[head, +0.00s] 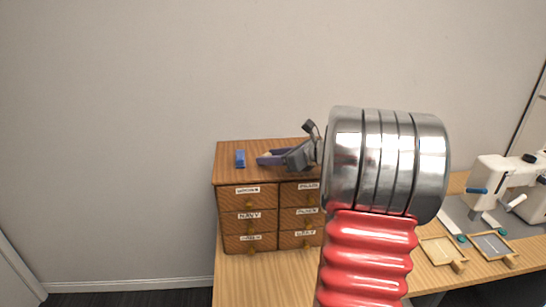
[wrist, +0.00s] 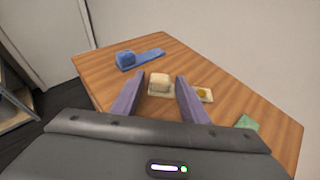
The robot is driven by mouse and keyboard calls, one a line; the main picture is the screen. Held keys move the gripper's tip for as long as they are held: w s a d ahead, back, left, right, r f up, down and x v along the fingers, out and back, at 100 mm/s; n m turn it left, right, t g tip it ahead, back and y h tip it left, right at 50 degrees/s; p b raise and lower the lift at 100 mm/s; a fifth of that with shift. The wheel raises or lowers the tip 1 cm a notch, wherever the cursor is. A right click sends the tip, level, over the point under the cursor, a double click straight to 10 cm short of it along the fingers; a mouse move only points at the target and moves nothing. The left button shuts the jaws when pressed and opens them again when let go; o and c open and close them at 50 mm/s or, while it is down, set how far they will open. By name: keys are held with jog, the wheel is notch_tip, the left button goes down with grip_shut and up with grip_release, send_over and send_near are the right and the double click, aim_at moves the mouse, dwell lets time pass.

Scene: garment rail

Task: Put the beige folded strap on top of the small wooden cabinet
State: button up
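The beige folded strap (wrist: 160,81) rests on the wooden top of the small cabinet (head: 247,193), as the wrist view shows. The cabinet top also fills the middle of the wrist view (wrist: 238,100). My gripper (head: 266,156) is low over the cabinet top in the head view. In the wrist view its two purple fingers (wrist: 161,78) are open, one on each side of the strap, with gaps between them and it. In the head view my arm covers the cabinet's right part, and the strap is too small to make out clearly.
A blue strap (wrist: 130,59) lies on the cabinet top to the left (head: 240,158). A small pale piece with a yellow spot (wrist: 204,95) and a green piece (wrist: 246,122) lie to the right. Shallow trays (head: 441,251) and a sewing machine (head: 500,180) stand on the table at right.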

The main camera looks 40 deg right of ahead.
jog(key=shift+o, duration=0.2)
jog(key=shift+r, duration=0.1)
jog(key=shift+s+r, duration=0.1)
jog(key=shift+s, duration=0.1)
jog(key=v, duration=1.1)
jog(key=shift+s+r, duration=0.15)
jog(key=shift+s, duration=0.15)
jog(key=shift+w, duration=0.1)
jog(key=a+f+n+g+y, duration=0.25)
jog(key=a+n+g, duration=0.35)
jog(key=a+n, duration=1.25)
jog(key=s+a+f+n+g+h, duration=0.1)
jog(key=s+a+f+n+h, duration=0.1)
jog(key=s+a+n, duration=0.5)
jog(key=s+a+f+n+h, duration=0.2)
jog(key=s+a+n, duration=0.4)
jog(key=a, duration=0.6)
jog(key=shift+s+a+f+n+g+h, duration=0.2)
jog(key=shift+s+f+n+g+h, duration=0.25)
jog(key=shift+n, duration=0.7)
